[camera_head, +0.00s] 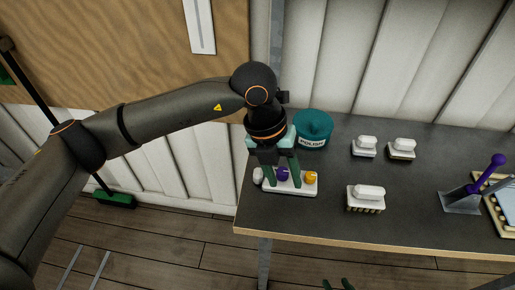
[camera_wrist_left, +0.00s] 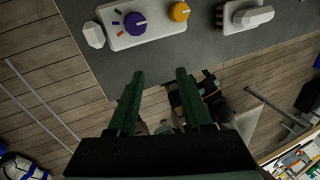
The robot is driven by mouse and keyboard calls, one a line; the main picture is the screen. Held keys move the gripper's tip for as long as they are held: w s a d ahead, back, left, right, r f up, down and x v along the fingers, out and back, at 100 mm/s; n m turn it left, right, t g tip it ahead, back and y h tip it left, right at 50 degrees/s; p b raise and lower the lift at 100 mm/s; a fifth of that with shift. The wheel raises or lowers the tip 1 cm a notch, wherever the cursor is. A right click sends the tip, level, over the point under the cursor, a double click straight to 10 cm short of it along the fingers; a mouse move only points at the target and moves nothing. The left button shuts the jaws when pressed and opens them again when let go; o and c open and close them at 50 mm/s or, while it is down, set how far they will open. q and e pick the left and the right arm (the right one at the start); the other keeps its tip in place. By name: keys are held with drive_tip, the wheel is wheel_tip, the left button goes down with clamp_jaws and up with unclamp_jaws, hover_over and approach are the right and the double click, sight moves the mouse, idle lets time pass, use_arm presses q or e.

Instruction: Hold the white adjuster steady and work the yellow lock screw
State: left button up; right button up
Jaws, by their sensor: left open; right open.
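A white base plate (camera_head: 295,191) lies on the dark table near its left end, below my left arm. It carries a purple knob (camera_head: 282,174) and the yellow lock screw (camera_head: 310,177), with a white faceted knob (camera_head: 258,175), seemingly the white adjuster, at its left end. In the left wrist view the white knob (camera_wrist_left: 94,34), purple knob (camera_wrist_left: 135,23) and yellow screw (camera_wrist_left: 179,12) show at the top. My left gripper (camera_head: 283,182) is open, its green fingers pointing down over the plate, apparently empty. My right gripper (camera_head: 337,284) shows only green fingertips at the bottom edge, open.
A teal polish tin (camera_head: 313,128) stands just behind the plate.

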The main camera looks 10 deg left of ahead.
sight(258, 172)
use_arm(q)
drive_tip(key=w+a+y, duration=0.1)
drive_tip(key=a, duration=0.1)
drive_tip(key=w+a+r+n+t+y, duration=0.1)
drive_tip(key=w+a, duration=0.1)
drive_tip(key=w+a+t+y, duration=0.1)
drive_tip(key=a, duration=0.1)
drive_tip(key=shift+w+r, duration=0.2)
drive_tip(key=shift+r, duration=0.05)
drive_tip(key=f, duration=0.5)
drive_tip(key=w+f, duration=0.1)
drive_tip(key=f, duration=0.1)
drive_tip(key=shift+w+d+f, duration=0.1)
drive_tip(key=shift+f, duration=0.3)
drive_tip(key=c, duration=0.7)
drive_tip(key=o, duration=0.4)
clamp_jaws()
